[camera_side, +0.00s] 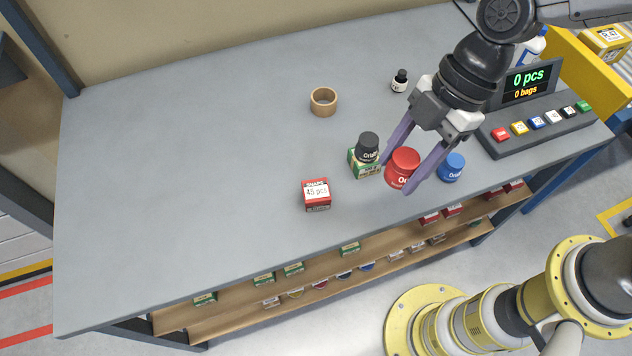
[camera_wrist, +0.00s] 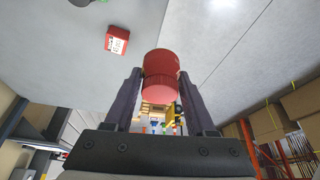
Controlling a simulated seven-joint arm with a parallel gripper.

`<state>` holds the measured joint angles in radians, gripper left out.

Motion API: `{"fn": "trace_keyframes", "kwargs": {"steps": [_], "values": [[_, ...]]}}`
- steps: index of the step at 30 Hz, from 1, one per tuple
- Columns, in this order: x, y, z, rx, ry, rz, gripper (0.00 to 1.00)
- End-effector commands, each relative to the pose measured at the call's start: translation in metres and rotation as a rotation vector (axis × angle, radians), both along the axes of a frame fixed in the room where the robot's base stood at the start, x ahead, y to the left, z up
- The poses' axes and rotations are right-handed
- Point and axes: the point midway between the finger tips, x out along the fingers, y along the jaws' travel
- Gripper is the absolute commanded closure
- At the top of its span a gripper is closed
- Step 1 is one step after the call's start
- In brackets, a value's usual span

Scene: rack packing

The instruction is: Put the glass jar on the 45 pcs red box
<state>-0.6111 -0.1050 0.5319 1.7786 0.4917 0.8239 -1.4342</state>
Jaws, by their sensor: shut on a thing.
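My gripper (camera_side: 396,176) is shut on a red jar (camera_side: 403,167), with one finger on each side. I cannot tell whether it is glass. In the wrist view the red jar (camera_wrist: 161,68) sits between the fingertips (camera_wrist: 160,82). The red box (camera_side: 317,195) with the white "45 pcs" label lies on the grey table, left of the gripper, and its top is bare. The red box also shows at the upper left of the wrist view (camera_wrist: 117,39). The jar appears to be above the table.
A black jar (camera_side: 367,147) stands on a green box (camera_side: 362,167) between the red box and the gripper. A blue jar (camera_side: 451,167) is right of the gripper. A tape roll (camera_side: 323,101) and small bottle (camera_side: 400,80) stand farther back. The table's left half is clear.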

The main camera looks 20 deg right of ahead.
Motion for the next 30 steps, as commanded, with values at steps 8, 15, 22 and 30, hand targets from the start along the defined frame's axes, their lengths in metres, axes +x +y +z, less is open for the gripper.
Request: {"fn": "trace_keyframes", "kwargs": {"steps": [8, 15, 22, 30], "values": [[0.038, 0.041, -0.026, -0.001, 0.002, 0.0, 1.0], [0.068, 0.072, -0.058, -0.003, 0.004, -0.001, 1.0], [0.085, 0.09, -0.086, 0.0, 0.001, -0.002, 1.0], [0.091, 0.097, -0.101, -0.001, 0.002, -0.001, 1.0]]}}
